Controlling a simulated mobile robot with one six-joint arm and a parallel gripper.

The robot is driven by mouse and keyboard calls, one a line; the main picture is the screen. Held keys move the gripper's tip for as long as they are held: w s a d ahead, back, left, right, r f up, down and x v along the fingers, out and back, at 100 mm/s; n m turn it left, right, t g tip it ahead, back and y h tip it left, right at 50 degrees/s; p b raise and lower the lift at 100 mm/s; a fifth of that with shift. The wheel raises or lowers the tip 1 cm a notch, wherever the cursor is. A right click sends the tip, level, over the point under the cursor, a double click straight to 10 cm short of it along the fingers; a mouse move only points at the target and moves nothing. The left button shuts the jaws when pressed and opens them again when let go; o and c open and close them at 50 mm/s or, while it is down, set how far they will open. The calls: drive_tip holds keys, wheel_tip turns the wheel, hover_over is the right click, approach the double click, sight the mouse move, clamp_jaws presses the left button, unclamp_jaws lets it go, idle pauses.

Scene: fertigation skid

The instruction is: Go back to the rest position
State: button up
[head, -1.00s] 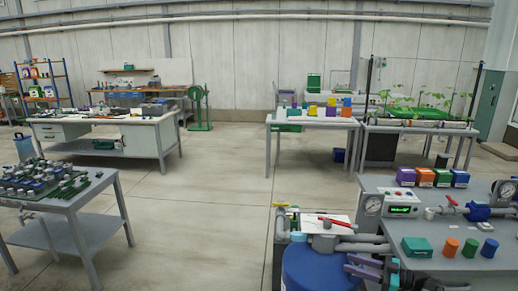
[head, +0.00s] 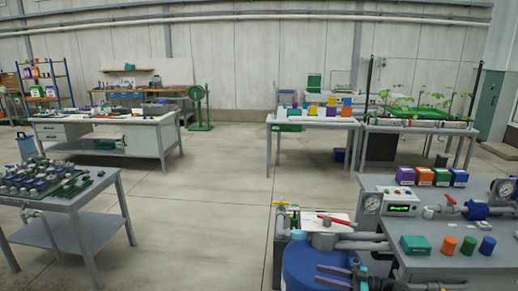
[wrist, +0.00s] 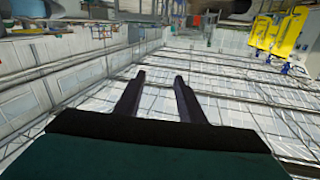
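My gripper (head: 318,275) shows at the bottom of the head view, in front of the blue drum (head: 300,262) beside the skid bench. In the wrist view my gripper (wrist: 159,76) has its two dark fingers apart, with nothing between them. The wrist camera looks at the hall's wall and roof panels, tilted and upside down. Part of my arm at the lower edge of the head view is cut off.
The grey skid bench (head: 440,262) at the right carries pipes, gauges and coloured blocks. The drum has a red-handled valve (head: 335,220) above it. A parts table (head: 85,190) stands at the left. The floor between (head: 200,220) is clear.

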drive_tip(key=w+a+f+m+t+h, duration=0.4)
drive_tip(key=a+f+m+t, duration=0.35)
drive_tip(key=a+f, duration=0.4)
drive_tip(key=s+d+f+m+g+h, duration=0.1)
drive_tip(key=s+d+f+m+h, duration=0.25)
drive_tip(key=f+h, duration=0.4)
drive_tip(key=s+d+f+m+g+h, duration=0.25)
drive_tip(key=f+m+h, duration=0.2)
drive_tip(key=f, duration=0.55)
drive_tip(key=s+d+f+g+h, duration=0.1)
drive_tip(key=s+f+g, duration=0.35)
drive_tip(key=s, duration=0.55)
drive_tip(key=s+d+f+g+h, duration=0.25)
drive_tip(key=s+f, duration=0.35)
drive_tip(key=s, duration=0.4)
drive_tip(key=s+a+r+n+g+y, duration=0.1)
drive_tip(key=s+g, duration=0.3)
drive_tip(key=s, duration=0.5)
drive_tip(key=s+a+r+n+g+y, duration=0.1)
drive_tip(key=s+a+r+g, duration=0.1)
drive_tip(key=s+g, duration=0.3)
drive_tip(key=s+a, duration=0.1)
drive_tip(key=s, duration=0.3)
drive_tip(key=shift+s, duration=0.2)
